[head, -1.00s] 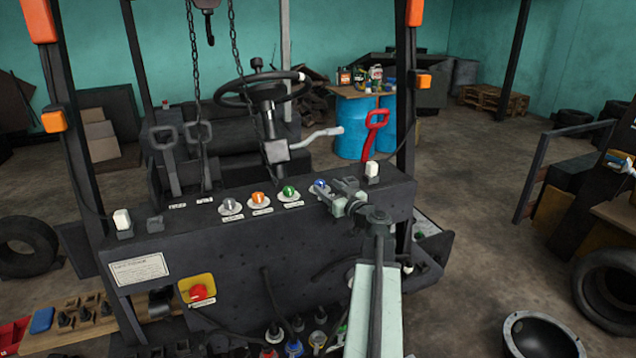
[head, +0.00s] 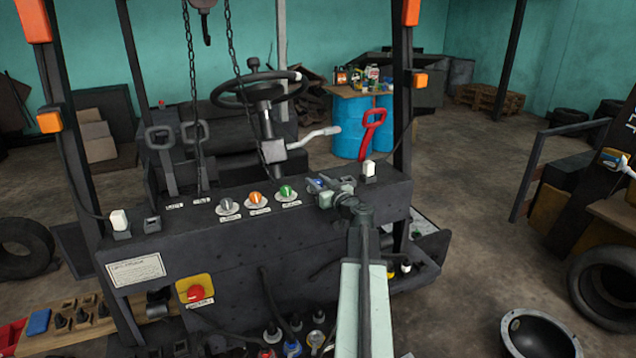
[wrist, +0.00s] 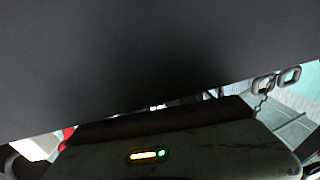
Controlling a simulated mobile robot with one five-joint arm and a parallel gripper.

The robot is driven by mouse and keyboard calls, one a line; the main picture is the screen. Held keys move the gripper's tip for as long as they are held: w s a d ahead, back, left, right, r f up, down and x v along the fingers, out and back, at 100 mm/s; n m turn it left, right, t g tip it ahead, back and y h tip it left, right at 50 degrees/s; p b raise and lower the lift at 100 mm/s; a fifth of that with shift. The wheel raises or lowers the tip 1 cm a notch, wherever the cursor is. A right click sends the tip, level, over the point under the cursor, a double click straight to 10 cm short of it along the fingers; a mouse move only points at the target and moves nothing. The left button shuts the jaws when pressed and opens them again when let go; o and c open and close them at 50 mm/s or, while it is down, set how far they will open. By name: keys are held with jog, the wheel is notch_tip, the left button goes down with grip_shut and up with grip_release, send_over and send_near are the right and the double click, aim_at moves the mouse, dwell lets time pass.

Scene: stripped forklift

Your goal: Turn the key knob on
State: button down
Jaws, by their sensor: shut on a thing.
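A row of knobs sits on the dark forklift's top panel: a grey knob (head: 228,205), an orange knob (head: 256,199), a green knob (head: 287,192) and a blue knob (head: 320,183) at the right end. The frames do not show clearly which is the key knob. My gripper (head: 318,185) reaches over the panel from the front and is shut on the blue knob. The fingers hide most of that knob, so its turn angle cannot be read. In the wrist view a dark blurred surface covers the top half, and the knob is not seen.
A red stop button (head: 195,293) is on the panel's front. White switches stand at the panel's left (head: 119,219) and right (head: 369,170). A steering wheel (head: 258,88), a red lever (head: 372,130) and hanging chains (head: 193,95) are behind. Floor to the right is partly clear.

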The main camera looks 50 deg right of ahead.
aim_at(312, 201)
jog(key=shift+a+m+h, duration=0.1)
jog(key=shift+m+h, duration=0.2)
jog(key=shift+h, duration=0.1)
jog(key=m+g+h, duration=0.1)
jog(key=m+h, duration=0.1)
jog(key=h, duration=0.1)
jog(key=m+g+h, duration=0.2)
jog(key=h, duration=0.1)
jog(key=shift+m+g+h, duration=1.9)
jog(key=shift+m+g, duration=0.1)
jog(key=shift+g, duration=0.6)
jog(key=c, duration=1)
grip_release()
jog(key=shift+o, duration=0.2)
jog(key=shift+s, duration=0.1)
jog(key=v, duration=0.7)
jog(key=shift+a+f, duration=0.1)
jog(key=shift+a, duration=0.1)
